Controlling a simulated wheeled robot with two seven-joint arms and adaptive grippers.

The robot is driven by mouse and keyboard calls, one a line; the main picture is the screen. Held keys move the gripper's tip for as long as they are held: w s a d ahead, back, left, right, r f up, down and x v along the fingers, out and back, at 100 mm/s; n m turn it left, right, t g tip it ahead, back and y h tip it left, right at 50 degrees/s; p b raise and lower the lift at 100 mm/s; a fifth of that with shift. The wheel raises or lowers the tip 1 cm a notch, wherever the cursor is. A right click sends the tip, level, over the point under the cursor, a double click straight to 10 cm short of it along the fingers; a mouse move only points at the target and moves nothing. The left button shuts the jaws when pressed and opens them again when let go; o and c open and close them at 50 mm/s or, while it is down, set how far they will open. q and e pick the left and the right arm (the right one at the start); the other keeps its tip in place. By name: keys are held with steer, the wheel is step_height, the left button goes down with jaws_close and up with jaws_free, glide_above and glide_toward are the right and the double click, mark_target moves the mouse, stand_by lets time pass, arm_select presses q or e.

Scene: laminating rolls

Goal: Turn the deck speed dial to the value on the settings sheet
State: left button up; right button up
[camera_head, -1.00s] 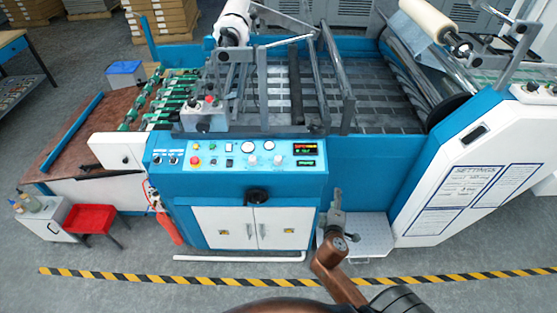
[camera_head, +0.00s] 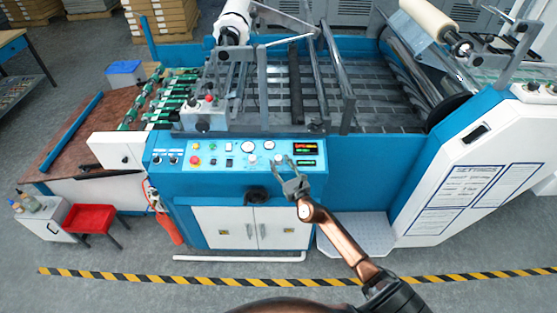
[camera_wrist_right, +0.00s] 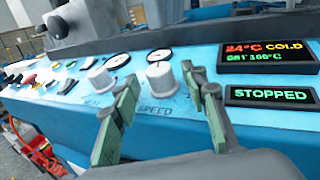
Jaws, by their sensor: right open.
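The speed dial (camera_wrist_right: 162,80) is a pale grey knob above the label SPEED on the blue control panel (camera_head: 215,178). In the right wrist view it stands between and beyond the fingers of my right gripper (camera_wrist_right: 160,112), apart from both. My right gripper also shows in the head view (camera_head: 287,168), open and empty at the panel's right part. A second pale knob (camera_wrist_right: 100,80), labelled HEAT, stands left of the speed dial. The settings sheet (camera_head: 468,186) is on the white side panel at right; its values are too small to read. My left gripper is not in view.
Right of the dial, one display (camera_wrist_right: 268,58) reads 24°C COLD and SET 100°C; another (camera_wrist_right: 272,95) reads STOPPED. Round gauges (camera_wrist_right: 159,55) sit behind the knobs. A red emergency button (camera_head: 195,160) is at the panel's left. A black handwheel (camera_head: 257,195) is below.

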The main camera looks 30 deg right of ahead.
steer(key=shift+w+d, duration=0.15)
steer(key=shift+w, duration=1.25)
steer(key=shift+c, duration=0.3)
jaws_close()
